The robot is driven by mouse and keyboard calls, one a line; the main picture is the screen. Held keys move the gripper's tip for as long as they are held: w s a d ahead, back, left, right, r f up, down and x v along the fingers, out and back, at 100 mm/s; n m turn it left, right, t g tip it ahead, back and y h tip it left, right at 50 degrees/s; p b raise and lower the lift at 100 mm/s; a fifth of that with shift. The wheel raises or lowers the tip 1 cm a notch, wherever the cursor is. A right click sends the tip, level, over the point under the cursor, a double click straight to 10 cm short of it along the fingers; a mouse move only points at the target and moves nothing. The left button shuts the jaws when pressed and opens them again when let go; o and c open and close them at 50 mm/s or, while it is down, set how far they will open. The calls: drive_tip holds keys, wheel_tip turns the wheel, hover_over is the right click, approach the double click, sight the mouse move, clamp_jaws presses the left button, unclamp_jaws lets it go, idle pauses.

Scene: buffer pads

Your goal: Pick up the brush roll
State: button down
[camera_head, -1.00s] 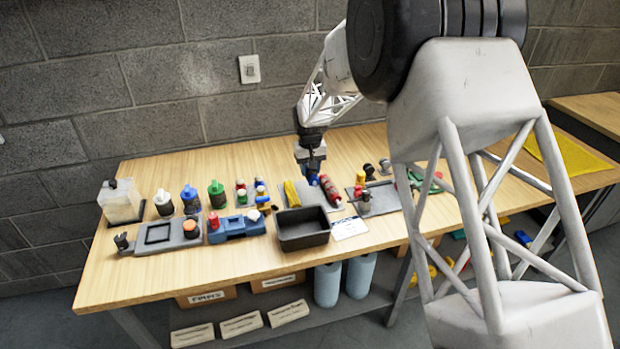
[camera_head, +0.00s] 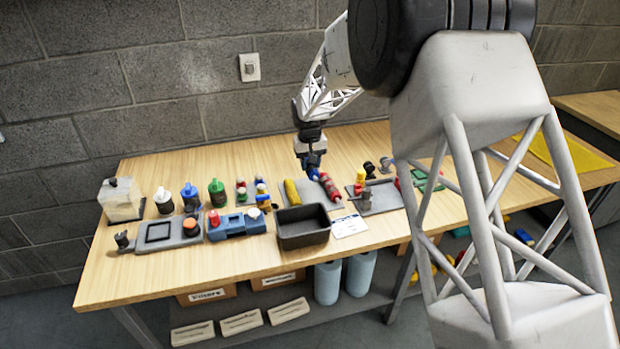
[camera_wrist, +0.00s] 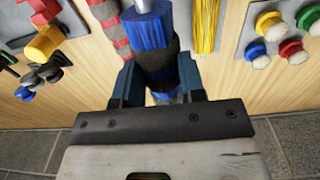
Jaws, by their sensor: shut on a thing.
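The brush roll has blue bristles with black bands and a grey core end, and shows upright in the wrist view (camera_wrist: 148,32). My gripper (camera_wrist: 160,76) is shut on it, one jaw on each side of its black and blue part. In the head view my gripper (camera_head: 312,166) is over the grey mat, with the blue roll (camera_head: 314,174) below it, partly hidden by the jaws. A red and grey roll (camera_head: 330,186) and a yellow roll (camera_head: 292,192) lie on the mat (camera_head: 318,199) on either side.
A black bin (camera_head: 303,237) and a white card (camera_head: 350,226) are in front of the mat. A grey tray with a yellow and red part (camera_head: 361,187) stands to the right. Small coloured knobs, several bottles (camera_head: 217,193) and a blue fixture (camera_head: 236,226) are to the left.

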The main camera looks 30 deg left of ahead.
drive_tip(key=shift+s+d+t+h, duration=0.15)
drive_tip(key=shift+s+t+h, duration=0.45)
drive_tip(key=shift+t+h, duration=0.15)
drive_tip(key=shift+s+r+t+h, duration=0.1)
drive_tip(key=shift+r+t+h, duration=0.15)
drive_tip(key=shift+t+h, duration=0.1)
hover_over(312, 196)
drive_tip(key=shift+s+a+f, duration=0.1)
drive_tip(key=shift+s+f, duration=0.05)
drive_tip(key=shift+f, duration=0.9)
drive_tip(key=shift+s+a+f, duration=0.15)
drive_tip(key=shift+f, duration=0.9)
drive_tip(key=shift+s+a+f, duration=0.1)
drive_tip(key=shift+s+f, duration=0.05)
drive_tip(key=shift+f, duration=0.9)
drive_tip(key=shift+f, duration=0.1)
drive_tip(key=shift+f, duration=1.8)
drive_tip(key=shift+f, duration=0.1)
